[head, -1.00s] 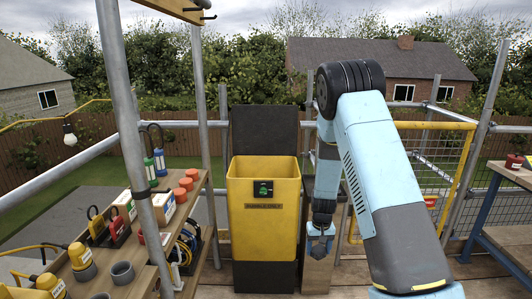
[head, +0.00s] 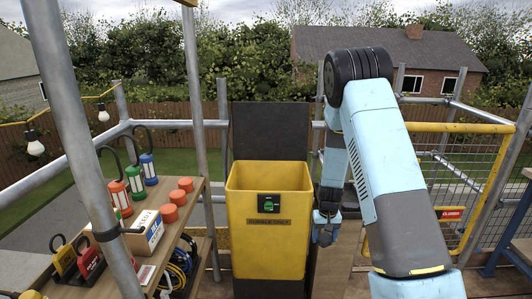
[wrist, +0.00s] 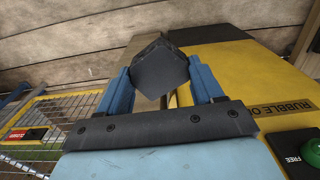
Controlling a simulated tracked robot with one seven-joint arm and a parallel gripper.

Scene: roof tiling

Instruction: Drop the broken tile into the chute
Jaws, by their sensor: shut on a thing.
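The yellow chute (head: 268,240) stands upright ahead, with a dark back panel and an open top. Its front carries a rubble label and a small panel with a green button. My gripper (head: 327,232) hangs just right of the chute, below its rim. In the wrist view my gripper (wrist: 162,88) has its blue fingers shut on the dark grey broken tile (wrist: 160,66), which has an angular edge. The chute's yellow side (wrist: 240,75) lies close on the right there. The tile is too small to make out in the head view.
A wooden shelf (head: 190,210) with lamps, orange pots and coiled cable stands left. Scaffold poles (head: 75,150) rise in the left foreground. A yellow mesh gate (head: 460,180) stands right. A wooden post or board (head: 336,262) is beside the chute, under my gripper.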

